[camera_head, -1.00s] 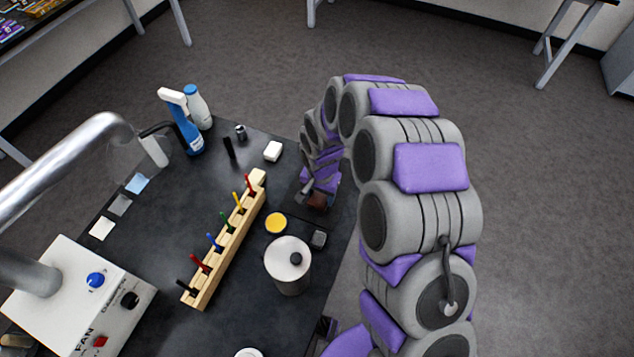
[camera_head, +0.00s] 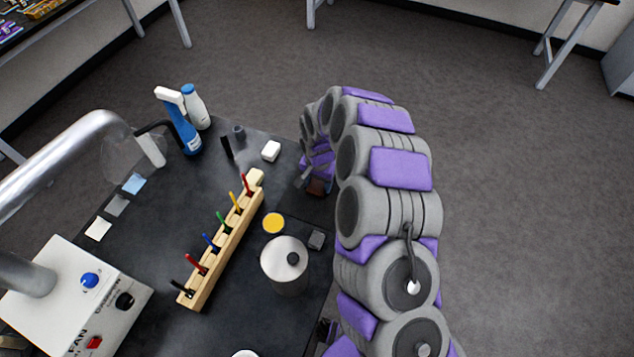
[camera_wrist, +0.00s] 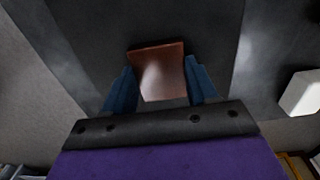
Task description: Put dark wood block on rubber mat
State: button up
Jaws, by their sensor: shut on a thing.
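The dark wood block (camera_wrist: 162,74) is reddish brown and sits between the two blue fingers of my gripper (camera_wrist: 162,80) in the wrist view. My gripper is shut on it. In the head view, the block (camera_head: 317,187) shows small below my gripper (camera_head: 318,180), near the table's right edge. A darker flat patch, which looks like the rubber mat (camera_wrist: 215,40), lies beneath and around the block in the wrist view. I cannot tell whether the block touches it. My arm hides part of that area in the head view.
A wooden rack (camera_head: 222,245) with coloured pens stands left of my gripper. A white block (camera_head: 271,151), a yellow-topped jar (camera_head: 273,224), a grey canister (camera_head: 285,265) and a small dark block (camera_head: 316,240) are nearby. A spray bottle (camera_head: 180,122) stands at the back.

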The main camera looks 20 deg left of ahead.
aim_at(318, 185)
jog(key=shift+d+r, duration=0.1)
jog(key=shift+d, duration=0.2)
jog(key=o, duration=0.6)
jog(key=shift+a, duration=0.1)
jog(key=o, duration=0.4)
jog(key=shift+a+f, duration=0.2)
jog(key=shift+a, duration=0.1)
jog(key=shift+o, duration=0.2)
jog(key=shift+d, duration=0.15)
jog(key=shift+s+d, duration=0.1)
notch_tip(318, 185, up, 12)
jog(key=p, duration=0.1)
jog(key=shift+r+p, duration=0.2)
jog(key=shift+p, duration=0.1)
